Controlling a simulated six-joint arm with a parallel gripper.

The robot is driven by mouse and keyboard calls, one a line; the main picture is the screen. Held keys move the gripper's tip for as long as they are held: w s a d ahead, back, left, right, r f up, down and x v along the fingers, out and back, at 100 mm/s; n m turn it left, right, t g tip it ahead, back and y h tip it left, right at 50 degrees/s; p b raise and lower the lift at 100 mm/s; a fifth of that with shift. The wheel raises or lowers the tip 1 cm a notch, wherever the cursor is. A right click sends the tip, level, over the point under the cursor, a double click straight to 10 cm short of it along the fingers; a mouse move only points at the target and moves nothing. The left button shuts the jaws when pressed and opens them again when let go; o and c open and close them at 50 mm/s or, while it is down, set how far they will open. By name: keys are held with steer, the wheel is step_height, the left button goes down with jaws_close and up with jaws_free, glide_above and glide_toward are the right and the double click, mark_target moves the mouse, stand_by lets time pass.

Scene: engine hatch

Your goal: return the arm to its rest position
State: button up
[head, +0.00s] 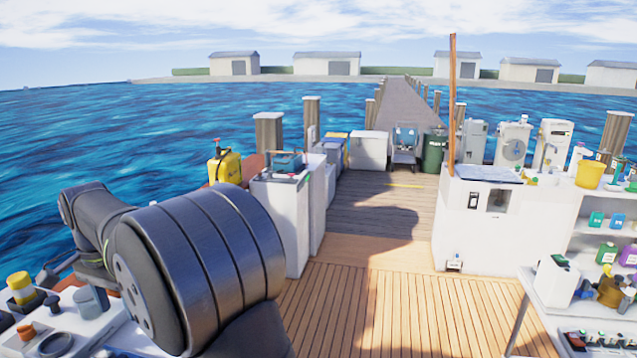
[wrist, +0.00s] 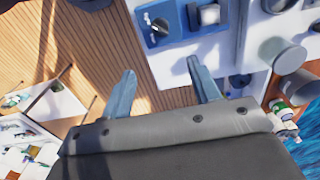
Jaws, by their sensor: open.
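My gripper (wrist: 160,92) shows in the wrist view with its two blue-grey fingers spread apart. Nothing is between the fingers. They hang over the wooden deck (wrist: 75,60) and the edge of a white bench with a blue panel (wrist: 185,35). In the head view my dark arm fills the lower left, and the gripper itself is not visible there.
In the head view, a white cabinet (head: 282,215) with a yellow jug (head: 225,165) beside it stands behind my arm. A white console (head: 485,225) and loaded shelves stand at the right. The deck (head: 365,315) between is clear. Water lies beyond.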

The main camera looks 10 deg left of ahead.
step_height(320, 180, down, 17)
steer(key=shift+f, duration=0.3)
steer(key=n, duration=0.8)
steer(key=shift+r, duration=0.1)
steer(key=n, duration=0.5)
steer(key=shift+n, duration=2.2)
